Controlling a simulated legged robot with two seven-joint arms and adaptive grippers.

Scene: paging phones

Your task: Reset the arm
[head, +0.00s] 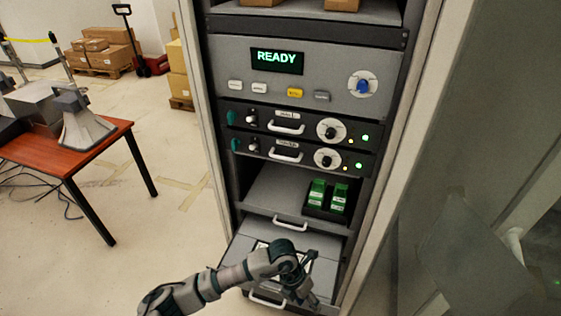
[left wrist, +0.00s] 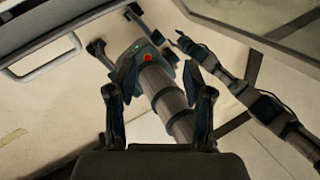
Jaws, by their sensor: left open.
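My left arm reaches in from the bottom of the head view. Its gripper (head: 306,277) is over the pulled-out lower drawer (head: 318,272) of the rack. In the left wrist view the left gripper (left wrist: 158,92) has its two fingers wide apart, with nothing held between them. Parts of my own body show beyond the fingers. Another jointed arm, seemingly my right one, shows at the right of that view; its end (left wrist: 186,44) is too small to read. The right gripper does not show in the head view.
The rack has a panel (head: 228,70) with a lit READY display (head: 277,61), knobs, and two handled units. Green devices (head: 317,193) stand in a dark tray on a shelf. A red-brown table (head: 98,148) stands left, boxes (head: 100,50) behind. Floor between is mostly clear.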

